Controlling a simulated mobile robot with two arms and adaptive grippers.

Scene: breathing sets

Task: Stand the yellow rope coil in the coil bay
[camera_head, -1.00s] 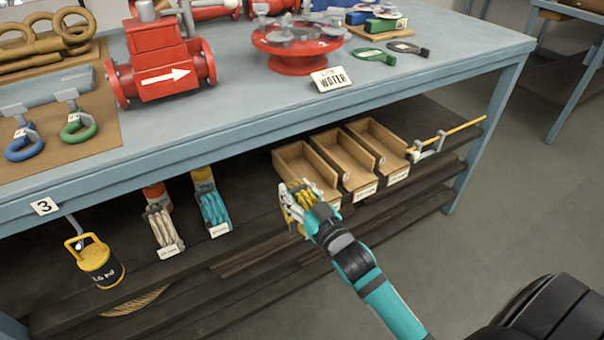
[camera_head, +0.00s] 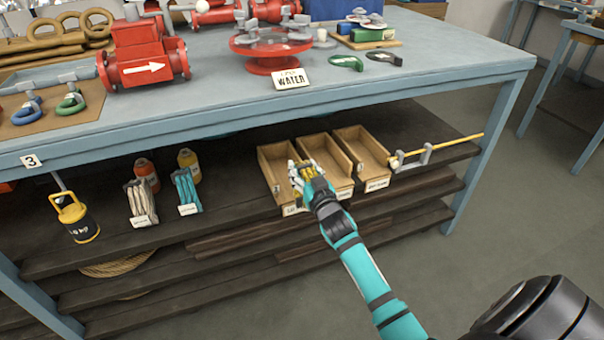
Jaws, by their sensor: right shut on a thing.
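My right gripper (camera_head: 305,170) is shut on the yellow rope coil (camera_head: 309,176), which is mostly hidden by the fingers. It holds the coil over the front of the left wooden bin, at the upper shelf under the bench. A white rope coil (camera_head: 142,203) and a teal rope coil (camera_head: 186,190) stand on that shelf to the left, each with a label card in front. Bare shelf (camera_head: 228,185) lies between the teal coil and the bins. I cannot tell which marked place is the coil bay. My left gripper is not in view.
Wooden bins stand in a row, the right one (camera_head: 362,158) beside a yellow rod (camera_head: 440,145) on grey holders. Orange (camera_head: 147,175) and yellow (camera_head: 189,165) bottles stand behind the coils. A yellow-black canister (camera_head: 76,222) is at far left. The benchtop edge (camera_head: 250,114) overhangs the shelf.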

